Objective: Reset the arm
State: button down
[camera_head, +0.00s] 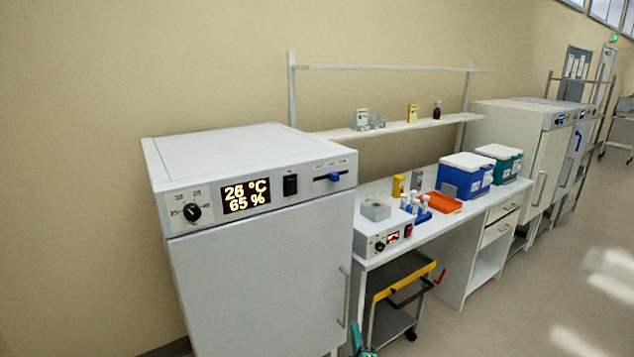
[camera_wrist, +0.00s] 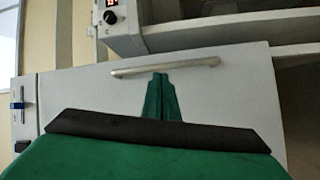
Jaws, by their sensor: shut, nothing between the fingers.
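My gripper (camera_wrist: 161,78) is green, with its two fingers together and nothing between them. In the wrist view its tips end just short of a long metal handle (camera_wrist: 190,64) on a pale door (camera_wrist: 80,90); I cannot tell whether they touch it. In the head view only a small green part of my gripper (camera_head: 363,350) shows at the bottom edge, right of the large white incubator (camera_head: 255,290). The rest of my arm is out of view there. The incubator door looks shut, its display reads 26 °C and 65 %, and its handle (camera_head: 345,297) is at the door's right side.
A white bench (camera_head: 385,255) right of the incubator holds a small heater unit (camera_head: 385,240), an orange tray (camera_head: 437,202) and blue (camera_head: 465,182) and teal (camera_head: 502,165) boxes. The floor (camera_head: 500,320) at the right is clear.

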jog(key=s+a+f+m, duration=0.3)
jog(key=s+a+f, duration=0.1)
jog(key=s+a, duration=0.5)
jog(key=s+a+f+m, duration=0.25)
jog(key=s+a, duration=0.35)
jog(key=s, duration=0.4)
jog(key=s+a+f+m, duration=0.1)
jog(key=s+a+m, duration=0.35)
jog(key=s, duration=0.55)
jog(key=s+r+m+g+h, duration=0.1)
jog(key=s+r+m, duration=0.1)
jog(key=s, duration=0.9)
jog(key=s+r+m+g, duration=0.1)
jog(key=s+r+m, duration=0.15)
jog(key=s, duration=0.85)
jog(key=s+d+r, duration=0.5)
jog(key=s+r, duration=0.5)
jog(key=s, duration=0.2)
jog(key=shift+s+d+r+g+y, duration=0.2)
jog(key=shift+d+g+y, duration=0.1)
jog(key=shift+d+g, duration=0.1)
